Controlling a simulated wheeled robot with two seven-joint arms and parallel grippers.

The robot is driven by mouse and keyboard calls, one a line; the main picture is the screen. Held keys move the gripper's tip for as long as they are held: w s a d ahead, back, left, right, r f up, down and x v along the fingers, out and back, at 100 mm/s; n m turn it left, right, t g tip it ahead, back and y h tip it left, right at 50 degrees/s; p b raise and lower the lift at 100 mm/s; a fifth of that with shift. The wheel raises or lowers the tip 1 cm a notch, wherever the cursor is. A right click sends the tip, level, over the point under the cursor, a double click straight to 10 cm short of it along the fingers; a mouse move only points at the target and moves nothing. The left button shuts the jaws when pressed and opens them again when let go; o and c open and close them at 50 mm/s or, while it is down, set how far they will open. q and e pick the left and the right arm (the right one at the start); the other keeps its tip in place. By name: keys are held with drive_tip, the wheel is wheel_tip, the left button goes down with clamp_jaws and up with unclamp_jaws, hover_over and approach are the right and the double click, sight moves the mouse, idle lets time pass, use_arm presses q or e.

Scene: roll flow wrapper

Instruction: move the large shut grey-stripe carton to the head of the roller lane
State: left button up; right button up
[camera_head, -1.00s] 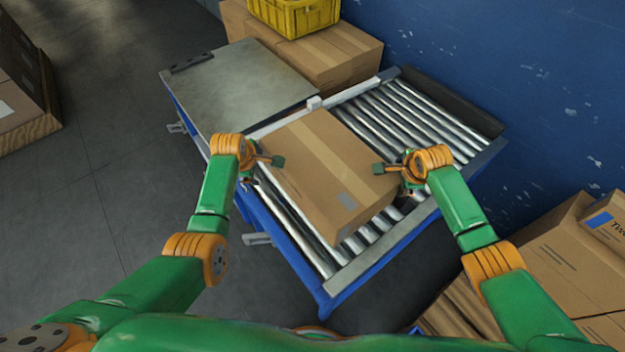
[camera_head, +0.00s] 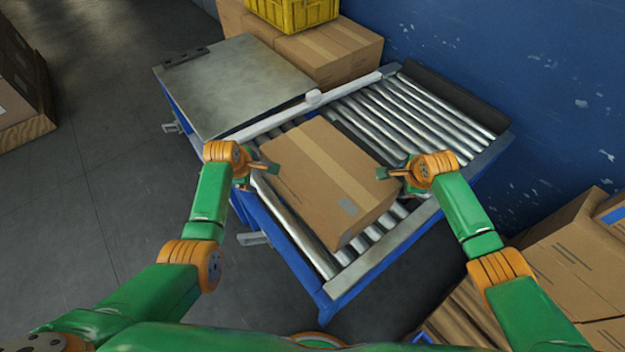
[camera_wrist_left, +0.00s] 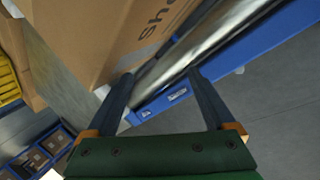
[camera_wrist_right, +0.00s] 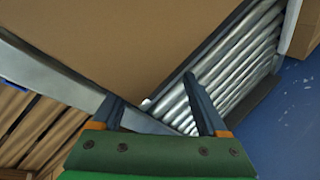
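A large shut brown carton (camera_head: 332,178) lies on the metal rollers, with a paler tape band along its top and a small grey patch near its front edge. No grey stripe is clear. My left gripper (camera_head: 266,168) is at its left side and my right gripper (camera_head: 385,173) at its right side. In the left wrist view the fingers (camera_wrist_left: 160,92) are apart with nothing gripped; the carton side (camera_wrist_left: 105,35) with dark lettering is just beyond. In the right wrist view the fingers (camera_wrist_right: 152,100) are apart, near the carton (camera_wrist_right: 110,40). Contact is unclear.
A bare metal plate (camera_head: 235,85) lies at left. Cartons (camera_head: 335,50) and a yellow crate (camera_head: 295,12) stand behind; more cartons (camera_head: 575,245) are at right.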

use_arm(q)
drive_tip(key=shift+o, duration=0.2)
drive_tip(key=shift+s+a+r, duration=0.1)
drive_tip(key=shift+a+r, duration=0.1)
drive_tip(key=shift+a, duration=0.2)
use_arm(e)
drive_tip(key=shift+s+d+r, duration=0.15)
drive_tip(key=shift+d, duration=0.25)
use_arm(q)
drive_tip(key=shift+a, duration=0.1)
use_arm(e)
drive_tip(key=o, duration=0.4)
drive_tip(key=shift+d, duration=0.1)
use_arm(q)
drive_tip(key=v, duration=1.1)
drive_tip(key=shift+r, duration=0.4)
use_arm(e)
drive_tip(key=v, duration=1.1)
drive_tip(key=shift+s+r, duration=0.3)
use_arm(q)
drive_tip(key=shift+s, duration=0.15)
